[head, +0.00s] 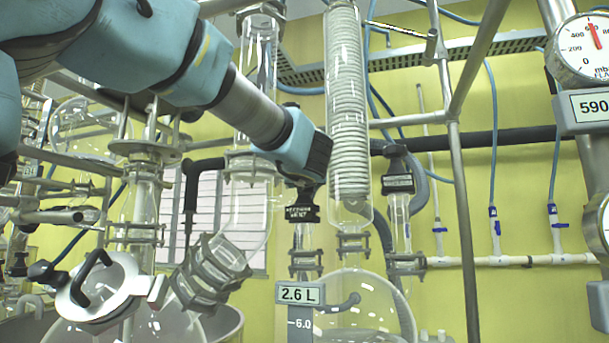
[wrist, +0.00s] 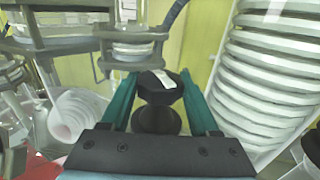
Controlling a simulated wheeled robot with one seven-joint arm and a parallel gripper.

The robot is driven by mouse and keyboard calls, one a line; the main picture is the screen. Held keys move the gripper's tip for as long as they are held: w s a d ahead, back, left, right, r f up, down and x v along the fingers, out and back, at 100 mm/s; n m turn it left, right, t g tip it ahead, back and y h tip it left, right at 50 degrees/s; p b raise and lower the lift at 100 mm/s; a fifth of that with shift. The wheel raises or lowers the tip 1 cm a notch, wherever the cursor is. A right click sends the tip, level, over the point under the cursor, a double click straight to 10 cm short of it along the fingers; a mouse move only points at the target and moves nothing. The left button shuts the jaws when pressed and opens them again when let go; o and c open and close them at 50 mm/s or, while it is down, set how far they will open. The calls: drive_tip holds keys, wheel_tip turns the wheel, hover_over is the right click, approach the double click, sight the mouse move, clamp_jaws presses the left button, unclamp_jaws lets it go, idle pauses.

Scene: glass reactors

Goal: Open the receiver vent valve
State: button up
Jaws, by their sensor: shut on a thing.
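The receiver vent valve (head: 300,214) has a black body with a white label and stands on a glass neck above the round receiver flask (head: 365,305). My gripper (head: 312,188) reaches down to it from the upper left. In the wrist view, a black knob (wrist: 157,82) with a small pale mark sits between the teal fingers of my gripper (wrist: 158,88). The gripper is shut on this knob. In the head view the knob is hidden behind the gripper, and the valve's open or closed position cannot be told.
The coiled condenser (head: 346,100) rises close to the right of the gripper; its coil also fills the right of the wrist view (wrist: 265,70). A second black labelled valve (head: 397,183) stands further right. Clamped glass pipework (head: 215,272) is at the left. A pressure gauge (head: 590,48) is at the right edge.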

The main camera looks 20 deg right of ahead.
drive_tip(key=shift+n+t+y+p, duration=0.4)
drive_tip(key=shift+n+t+y, duration=0.3)
drive_tip(key=shift+n+y, duration=1.05)
drive_tip(key=shift+y, duration=0.65)
drive_tip(key=o, duration=1.1)
drive_tip(key=shift+m+h, duration=0.3)
drive_tip(key=shift+m, duration=0.05)
drive_tip(key=shift+w+a+m+g+h+b, duration=0.15)
drive_tip(key=shift+m+g+h+b, duration=0.25)
drive_tip(key=shift+m+h, duration=0.6)
drive_tip(key=m+h+b, duration=0.1)
drive_tip(key=h, duration=0.1)
drive_tip(key=m+g+h+b, duration=0.1)
drive_tip(key=shift+f+h, duration=0.2)
drive_tip(key=shift+h, duration=0.2)
drive_tip(key=m+g+h+b, duration=0.2)
drive_tip(key=b, duration=0.1)
drive_tip(key=shift+r+h, duration=0.1)
drive_tip(key=shift+h, duration=0.3)
